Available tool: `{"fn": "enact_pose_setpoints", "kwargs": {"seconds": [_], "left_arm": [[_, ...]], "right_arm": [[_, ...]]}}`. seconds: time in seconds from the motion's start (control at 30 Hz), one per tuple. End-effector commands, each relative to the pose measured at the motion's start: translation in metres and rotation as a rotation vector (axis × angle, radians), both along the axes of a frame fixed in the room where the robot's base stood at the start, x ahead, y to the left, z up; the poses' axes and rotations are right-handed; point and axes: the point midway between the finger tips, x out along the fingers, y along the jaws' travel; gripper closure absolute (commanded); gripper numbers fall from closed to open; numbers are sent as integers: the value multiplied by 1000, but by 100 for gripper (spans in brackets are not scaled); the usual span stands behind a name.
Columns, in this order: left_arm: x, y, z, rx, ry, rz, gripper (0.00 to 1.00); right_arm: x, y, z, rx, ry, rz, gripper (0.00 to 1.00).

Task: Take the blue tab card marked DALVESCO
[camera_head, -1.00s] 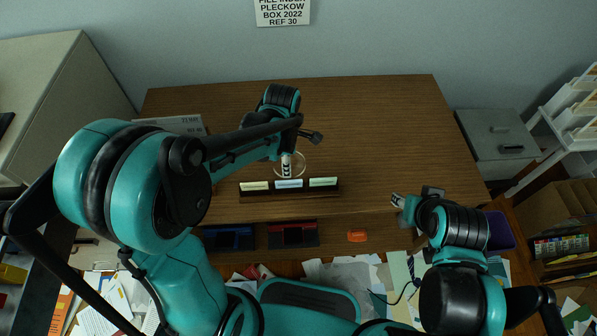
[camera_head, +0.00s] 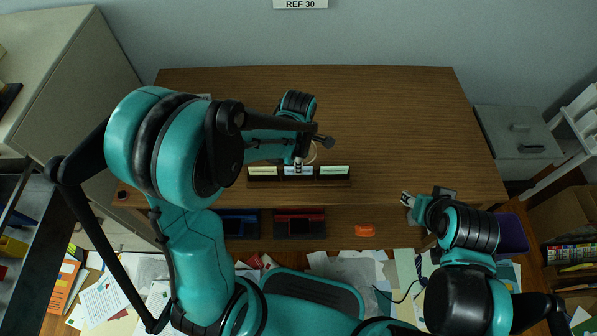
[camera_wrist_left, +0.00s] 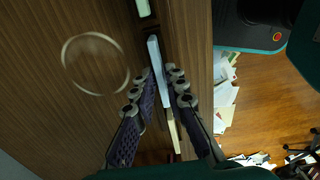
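A dark rack (camera_head: 334,182) near the table's front edge holds three tab cards in a row: a yellowish one (camera_head: 262,171) at left, a blue one (camera_head: 306,171) in the middle and a green one (camera_head: 335,170) at right. Their markings are too small to read. My left gripper (camera_head: 299,164) is at the middle card. In the left wrist view, the blue card (camera_wrist_left: 153,50) runs between the open fingers of my left gripper (camera_wrist_left: 160,74), which are on either side of it; contact cannot be told. My right gripper (camera_head: 406,198) is right of the rack, apart from it, its opening unclear.
A pale ring (camera_wrist_left: 95,64) lies on the table (camera_head: 390,110) beside the rack. Below the front edge are a blue item (camera_head: 238,226), a red-and-black item (camera_head: 300,225) and an orange item (camera_head: 365,230). Papers litter the floor. A grey cabinet (camera_head: 515,145) stands right; the tabletop behind is clear.

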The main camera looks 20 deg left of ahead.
Motion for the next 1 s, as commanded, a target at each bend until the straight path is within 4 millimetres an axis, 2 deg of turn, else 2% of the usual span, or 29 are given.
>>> {"fn": "enact_pose_setpoints", "kwargs": {"seconds": [0.47,0.67,0.77,1.0], "left_arm": [[0,0,3,0,0,0,100],[0,0,25,0,0,0,100],[0,0,44,0,0,0,100],[-13,-47,73,0,0,-7,100]], "right_arm": [[0,0,2,0,0,0,60],[0,0,14,0,0,0,60],[0,0,25,0,0,0,60],[0,0,43,0,0,0,60]]}}
